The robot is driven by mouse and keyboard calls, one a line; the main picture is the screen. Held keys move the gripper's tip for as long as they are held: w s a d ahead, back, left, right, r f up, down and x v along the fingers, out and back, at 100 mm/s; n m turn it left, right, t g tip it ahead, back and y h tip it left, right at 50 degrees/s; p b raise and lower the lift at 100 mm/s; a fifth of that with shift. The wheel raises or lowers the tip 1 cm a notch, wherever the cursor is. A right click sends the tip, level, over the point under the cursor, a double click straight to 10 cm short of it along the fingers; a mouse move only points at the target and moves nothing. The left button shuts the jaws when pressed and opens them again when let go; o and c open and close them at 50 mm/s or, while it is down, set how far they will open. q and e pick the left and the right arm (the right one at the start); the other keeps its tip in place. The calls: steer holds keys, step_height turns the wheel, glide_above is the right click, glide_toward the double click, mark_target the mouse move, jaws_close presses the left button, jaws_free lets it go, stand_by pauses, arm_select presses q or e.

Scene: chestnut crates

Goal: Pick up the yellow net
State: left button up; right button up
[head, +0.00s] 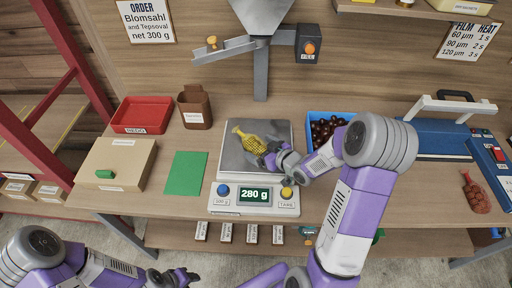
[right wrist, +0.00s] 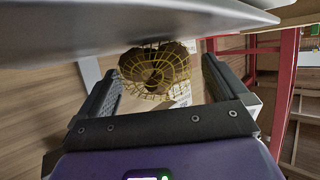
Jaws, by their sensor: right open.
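The yellow net (head: 248,140) holds brown chestnuts and lies on the grey pan of the scale (head: 284,207), whose display reads 280 g. My right gripper (head: 268,157) is low over the pan at the net's right end. In the right wrist view the net (right wrist: 155,72) shows between the two open fingers of my right gripper (right wrist: 163,80), with no clear grip on it. My left gripper (head: 178,278) is at the bottom left, away from the table; its jaw opening is too small to judge.
A grey funnel (head: 262,14) hangs above the scale. A blue crate of chestnuts (head: 313,116) stands right of the pan, close to my right arm. A green mat (head: 186,173), a red tray (head: 143,114) and a brown cup (head: 195,108) are left. A red net (head: 474,194) lies far right.

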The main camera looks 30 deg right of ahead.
steer(key=shift+w+a+f, duration=0.15)
steer(key=shift+w, duration=0.35)
steer(key=c, duration=1.2)
steer(key=shift+c, duration=0.9)
